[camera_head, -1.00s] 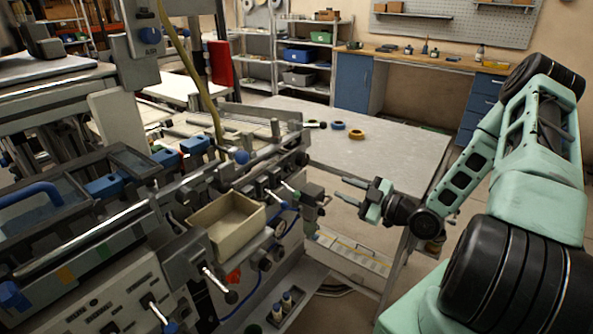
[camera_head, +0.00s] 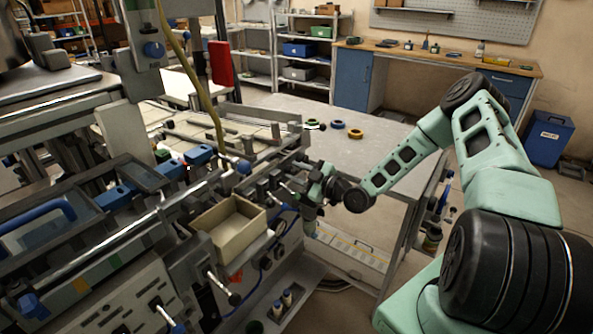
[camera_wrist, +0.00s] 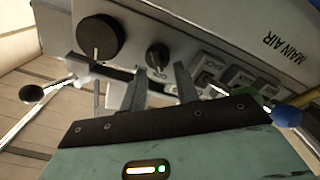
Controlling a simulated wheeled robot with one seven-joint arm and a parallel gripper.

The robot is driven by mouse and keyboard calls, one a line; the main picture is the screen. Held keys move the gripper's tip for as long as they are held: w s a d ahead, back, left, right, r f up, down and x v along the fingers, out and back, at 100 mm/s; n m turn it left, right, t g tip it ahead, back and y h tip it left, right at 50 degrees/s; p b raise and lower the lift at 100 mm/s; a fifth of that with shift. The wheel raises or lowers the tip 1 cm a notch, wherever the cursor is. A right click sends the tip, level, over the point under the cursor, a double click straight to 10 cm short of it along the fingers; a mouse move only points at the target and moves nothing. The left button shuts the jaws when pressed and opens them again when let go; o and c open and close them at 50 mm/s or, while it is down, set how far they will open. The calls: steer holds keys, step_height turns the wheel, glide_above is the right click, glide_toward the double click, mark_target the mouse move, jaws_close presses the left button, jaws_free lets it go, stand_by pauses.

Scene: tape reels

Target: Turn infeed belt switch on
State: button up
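A grey control panel (camera_wrist: 205,30) lettered MAIN AIR fills the top of the wrist view. It carries a large black knob (camera_wrist: 100,38), a smaller black rotary knob (camera_wrist: 157,56) and a row of square framed switches (camera_wrist: 238,77). Their labels are too small to read, so I cannot tell which is the infeed belt switch. My gripper (camera_wrist: 160,82) has its two fingers apart with nothing between them, pointing at the panel just below the smaller knob. In the head view my gripper (camera_head: 312,182) is at the machine's right end, its fingertips partly lost among dark parts.
Levers and knobs crowd the machine front around an open cardboard-coloured box (camera_head: 228,230). A blue bin (camera_head: 548,140) stands at the right. Floor is free between.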

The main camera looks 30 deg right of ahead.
steer(key=shift+w, duration=0.15)
steer(key=c, duration=0.6)
